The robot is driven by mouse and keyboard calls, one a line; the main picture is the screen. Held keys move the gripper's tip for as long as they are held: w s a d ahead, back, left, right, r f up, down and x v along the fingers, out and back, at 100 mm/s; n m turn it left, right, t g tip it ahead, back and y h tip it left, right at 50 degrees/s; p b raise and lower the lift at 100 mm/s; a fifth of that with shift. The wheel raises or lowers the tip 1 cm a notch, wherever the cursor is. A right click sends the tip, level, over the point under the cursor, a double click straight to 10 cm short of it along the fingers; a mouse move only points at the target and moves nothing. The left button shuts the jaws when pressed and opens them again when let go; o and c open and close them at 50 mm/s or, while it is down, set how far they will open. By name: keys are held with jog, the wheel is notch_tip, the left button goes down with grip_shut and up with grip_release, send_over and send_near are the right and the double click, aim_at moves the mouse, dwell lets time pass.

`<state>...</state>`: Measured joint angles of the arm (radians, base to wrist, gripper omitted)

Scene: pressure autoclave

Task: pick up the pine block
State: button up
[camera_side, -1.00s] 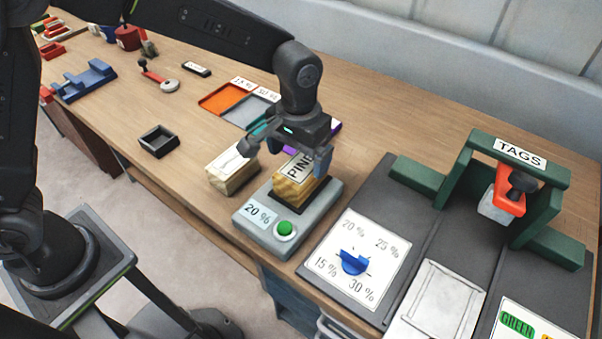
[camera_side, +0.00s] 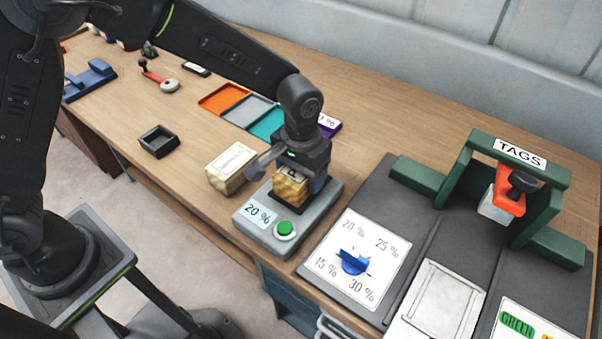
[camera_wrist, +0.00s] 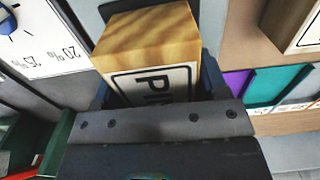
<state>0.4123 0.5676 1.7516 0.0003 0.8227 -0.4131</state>
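The pine block (camera_side: 290,190), yellow wood with a label partly reading "PINE", stands on a dark pad on the grey device (camera_side: 250,232) marked "20 %". In the side view my gripper (camera_side: 287,178) is low over the block and covers its top. One finger is left of the block and one right. The left finger appears apart from the block, so the gripper looks open around it. In the wrist view the pine block (camera_wrist: 150,45) lies between the fingers of my gripper (camera_wrist: 157,85), close to both. Any contact there is unclear.
A pale labelled block (camera_side: 231,168) stands close on the left. A green button (camera_side: 285,229) is on the device's front. A dial panel (camera_side: 355,258) and the green TAGS stand (camera_side: 455,185) are to the right. Coloured trays (camera_side: 224,98) lie behind; a small black tray (camera_side: 158,141) is left.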

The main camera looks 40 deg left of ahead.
jog(key=c, duration=0.6)
jog(key=shift+c, duration=0.2)
jog(key=shift+r, duration=0.1)
